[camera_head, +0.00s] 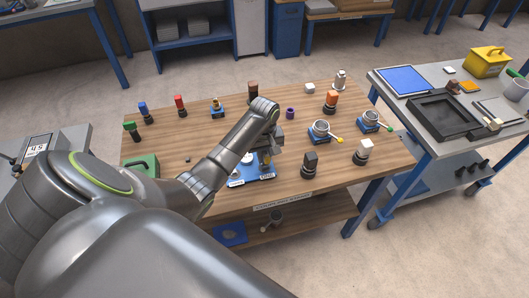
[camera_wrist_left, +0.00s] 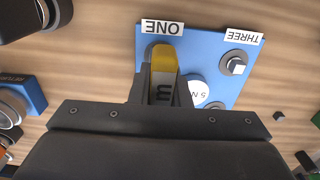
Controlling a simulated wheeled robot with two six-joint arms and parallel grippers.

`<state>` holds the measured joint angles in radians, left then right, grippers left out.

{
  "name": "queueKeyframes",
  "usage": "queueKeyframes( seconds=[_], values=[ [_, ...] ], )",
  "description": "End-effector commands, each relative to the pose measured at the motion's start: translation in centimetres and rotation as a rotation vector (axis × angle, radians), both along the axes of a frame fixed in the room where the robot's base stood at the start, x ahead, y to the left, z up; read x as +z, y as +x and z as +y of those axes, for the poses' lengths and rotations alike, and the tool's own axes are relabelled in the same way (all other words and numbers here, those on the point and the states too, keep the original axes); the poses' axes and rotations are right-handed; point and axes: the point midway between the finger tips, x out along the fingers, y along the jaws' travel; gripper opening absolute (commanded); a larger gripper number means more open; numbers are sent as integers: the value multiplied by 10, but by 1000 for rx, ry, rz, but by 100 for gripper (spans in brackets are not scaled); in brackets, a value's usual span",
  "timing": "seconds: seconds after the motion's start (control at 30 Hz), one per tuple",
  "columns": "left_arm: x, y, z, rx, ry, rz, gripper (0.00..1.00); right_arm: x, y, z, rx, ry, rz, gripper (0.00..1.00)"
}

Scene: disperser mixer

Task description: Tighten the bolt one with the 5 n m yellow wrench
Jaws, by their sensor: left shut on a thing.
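The blue bolt plate (camera_head: 238,182) lies on the wooden table under my left gripper (camera_head: 268,150). In the left wrist view the plate (camera_wrist_left: 190,42) carries the labels ONE (camera_wrist_left: 162,27) and THREE (camera_wrist_left: 243,36). My left gripper (camera_wrist_left: 163,88) is shut on the yellow wrench (camera_wrist_left: 163,58), which stands at the ONE position. The wrench and fingers hide bolt one, so I cannot tell how the wrench sits on it. A bare bolt (camera_wrist_left: 236,66) shows by the THREE label. My right gripper is out of view.
Two blue-based fixtures with round metal cups, one nearer (camera_head: 320,131) and one farther right (camera_head: 371,121), stand right of the plate. A black-topped tool (camera_head: 310,165) and a white-topped one (camera_head: 362,152) stand near the front. A green box (camera_head: 141,163) is at the left.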

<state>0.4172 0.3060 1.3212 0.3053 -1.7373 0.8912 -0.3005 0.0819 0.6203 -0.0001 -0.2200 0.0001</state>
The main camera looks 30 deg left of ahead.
Motion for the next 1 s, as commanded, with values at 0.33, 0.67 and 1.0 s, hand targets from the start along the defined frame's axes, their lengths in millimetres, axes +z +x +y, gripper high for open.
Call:
queueKeyframes(
  seconds=[0.33, 0.67, 1.0],
  values=[
    [3, 0, 0, -185, 1, 1, 0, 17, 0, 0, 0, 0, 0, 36],
    [2, 0, 1, -427, 2, 1, 0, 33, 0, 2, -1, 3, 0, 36],
    [0, 0, 1, -501, 2, 0, 0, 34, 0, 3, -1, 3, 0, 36]
  ],
)
